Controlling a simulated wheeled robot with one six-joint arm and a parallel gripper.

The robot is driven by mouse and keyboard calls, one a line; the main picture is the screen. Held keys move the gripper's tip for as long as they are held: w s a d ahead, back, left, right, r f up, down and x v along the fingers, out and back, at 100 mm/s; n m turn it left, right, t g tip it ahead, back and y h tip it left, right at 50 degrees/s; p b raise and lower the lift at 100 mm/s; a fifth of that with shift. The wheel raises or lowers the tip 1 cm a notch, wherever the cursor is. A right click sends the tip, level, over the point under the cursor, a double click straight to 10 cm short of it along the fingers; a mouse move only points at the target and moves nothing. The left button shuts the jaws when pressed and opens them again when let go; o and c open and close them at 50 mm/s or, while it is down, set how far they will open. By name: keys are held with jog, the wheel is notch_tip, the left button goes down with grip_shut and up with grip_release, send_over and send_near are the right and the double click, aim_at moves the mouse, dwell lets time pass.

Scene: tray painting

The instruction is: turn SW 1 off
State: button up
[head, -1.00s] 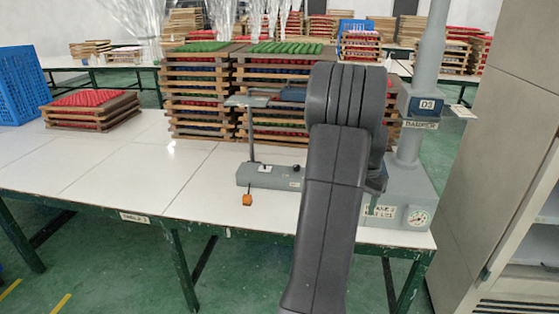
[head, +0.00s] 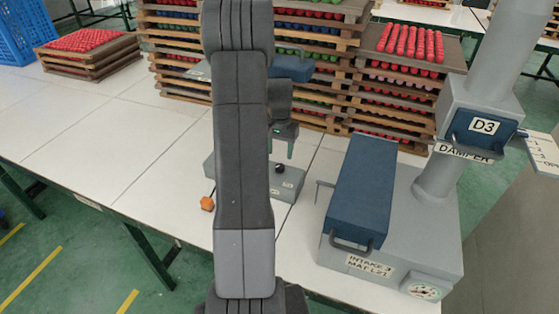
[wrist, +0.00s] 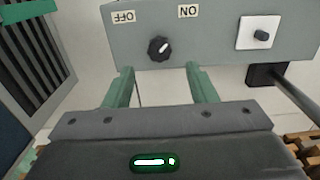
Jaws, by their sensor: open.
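In the wrist view, a grey switch box (wrist: 215,40) carries a black rotary knob (wrist: 158,48) between an OFF label (wrist: 123,16) and an ON label (wrist: 189,11), both upside down. The knob's pale mark appears to point toward the ON side. No label reading SW 1 is legible. My gripper (wrist: 159,67) is open and empty, its green fingers apart on either side of the knob's line, short of it. In the head view, my gripper (head: 284,142) is above the box (head: 288,185) and its black knob (head: 280,168); my arm hides the box's middle.
A grey unit with a blue cover (head: 362,190) and D3 damper (head: 485,127) stands right. Stacked trays (head: 400,75) stand behind.

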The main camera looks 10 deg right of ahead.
aim_at(280, 166)
jog(key=shift+s+f+p, duration=0.1)
jog(key=shift+f+p, duration=0.3)
jog(key=shift+f, duration=2.65)
jog(key=c, duration=1)
